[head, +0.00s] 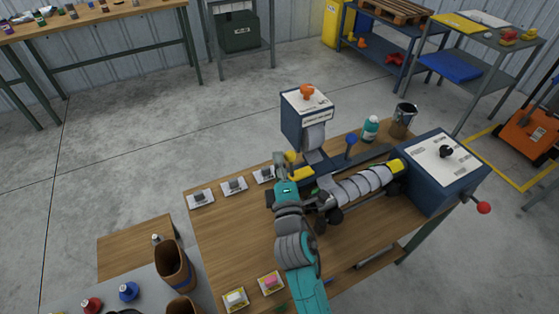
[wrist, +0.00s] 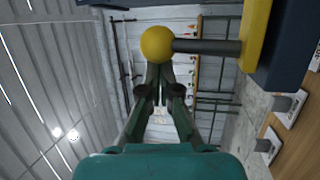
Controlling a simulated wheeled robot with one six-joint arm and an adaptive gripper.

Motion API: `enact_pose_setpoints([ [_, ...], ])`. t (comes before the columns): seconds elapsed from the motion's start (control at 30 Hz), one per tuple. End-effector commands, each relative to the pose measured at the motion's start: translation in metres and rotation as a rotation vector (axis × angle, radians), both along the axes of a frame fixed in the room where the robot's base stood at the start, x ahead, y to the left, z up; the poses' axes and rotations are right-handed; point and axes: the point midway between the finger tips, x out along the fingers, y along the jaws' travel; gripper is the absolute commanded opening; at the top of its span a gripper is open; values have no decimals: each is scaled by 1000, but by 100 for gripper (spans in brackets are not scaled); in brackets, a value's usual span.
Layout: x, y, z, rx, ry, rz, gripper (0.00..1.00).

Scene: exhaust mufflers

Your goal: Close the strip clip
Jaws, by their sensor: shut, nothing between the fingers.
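A yellow ball knob (wrist: 157,44) sits at the end of a dark rod (wrist: 207,46) in the wrist view. The rod runs right to a yellow block (wrist: 252,36) on a dark blue body. This appears to be the clip's lever; I cannot tell the clip's state. The knob (head: 291,156) also shows in the head view, close to my gripper (head: 280,158). In the wrist view my gripper (wrist: 159,74) is shut and empty, its tips overlapping the knob's lower edge. I cannot tell whether they touch it.
A grey segmented muffler body (head: 360,185) lies in the bench machine, right of my arm. A blue-knobbed lever (head: 351,140), a teal bottle (head: 370,128) and a metal can (head: 402,120) stand behind it. Small parts on white cards (head: 234,186) line the bench's left edge.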

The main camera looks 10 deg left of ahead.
Motion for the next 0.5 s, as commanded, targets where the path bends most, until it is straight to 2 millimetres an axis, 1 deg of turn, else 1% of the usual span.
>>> enact_pose_setpoints([
  [0.4,-1,-3,0,0,-1,1,0],
  [0.5,-2,-7,-1,0,0,0,0],
])
